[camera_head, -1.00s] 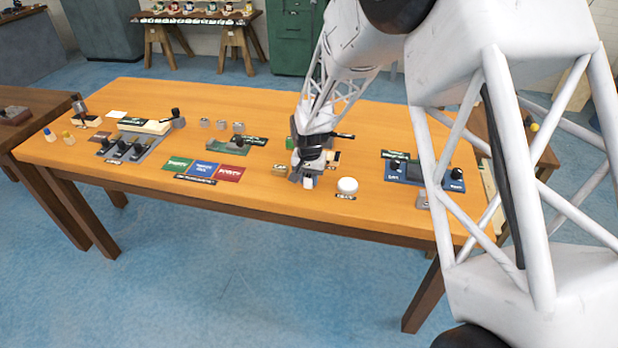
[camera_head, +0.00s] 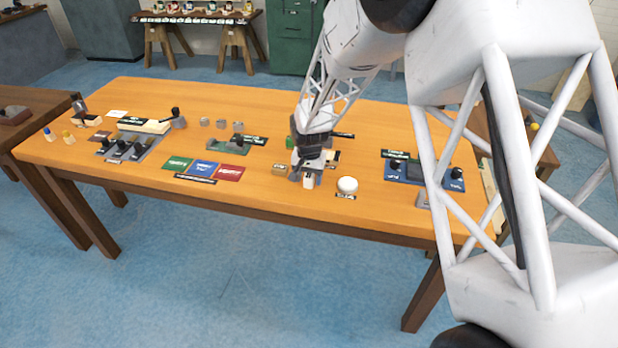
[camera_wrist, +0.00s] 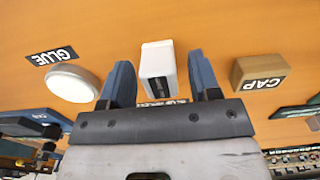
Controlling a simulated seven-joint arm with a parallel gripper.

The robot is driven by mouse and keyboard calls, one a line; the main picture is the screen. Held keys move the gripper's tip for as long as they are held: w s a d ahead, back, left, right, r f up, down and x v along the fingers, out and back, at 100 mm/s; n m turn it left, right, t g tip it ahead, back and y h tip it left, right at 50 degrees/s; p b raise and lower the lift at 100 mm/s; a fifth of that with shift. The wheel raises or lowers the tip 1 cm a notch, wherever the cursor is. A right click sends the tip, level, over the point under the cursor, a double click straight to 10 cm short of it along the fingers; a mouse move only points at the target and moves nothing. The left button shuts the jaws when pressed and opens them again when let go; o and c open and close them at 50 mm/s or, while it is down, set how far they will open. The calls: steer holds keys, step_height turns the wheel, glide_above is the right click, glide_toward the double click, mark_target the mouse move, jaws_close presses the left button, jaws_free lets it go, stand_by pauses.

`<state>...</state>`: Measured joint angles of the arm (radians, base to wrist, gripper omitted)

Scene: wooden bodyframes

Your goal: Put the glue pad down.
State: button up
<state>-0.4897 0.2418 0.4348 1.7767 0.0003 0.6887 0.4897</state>
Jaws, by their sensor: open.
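A small white block with a dark label, which seems to be the glue pad (camera_wrist: 157,62), stands on the wooden table between my fingers in the wrist view. In the head view the white block (camera_head: 308,183) shows just below my gripper (camera_head: 305,174). My gripper is open; in the wrist view its two blue-grey fingers (camera_wrist: 160,82) stand either side of the block, with visible gaps. A round white pot (camera_wrist: 73,83) beside a GLUE label lies left of the fingers; in the head view it is to the right of my gripper.
A tan block marked CAP (camera_wrist: 258,71) sits close to the right finger in the wrist view. Green, blue and red mats (camera_head: 203,169) lie to the left on the table, and a blue panel with black knobs (camera_head: 412,171) to the right. The table's front edge is near.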

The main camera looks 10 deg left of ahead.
mark_target(311, 175)
step_height(311, 175, up, 12)
stand_by(0.6)
stand_by(0.8)
steer(key=s+d+r+t, duration=0.1)
steer(key=s+d+r, duration=0.7)
steer(key=d, duration=0.4)
steer(key=s+d+r, duration=0.7)
steer(key=s+d, duration=0.1)
steer(key=d, duration=0.4)
steer(key=s+d, duration=0.4)
steer(key=s, duration=0.3)
steer(key=s+d+t, duration=0.1)
steer(key=s+d, duration=0.3)
steer(key=s, duration=0.3)
steer(key=s+d+r, duration=0.1)
steer(key=s+d, duration=0.3)
steer(key=s, duration=0.4)
steer(key=shift+d+t, duration=0.2)
steer(key=shift+t, duration=0.1)
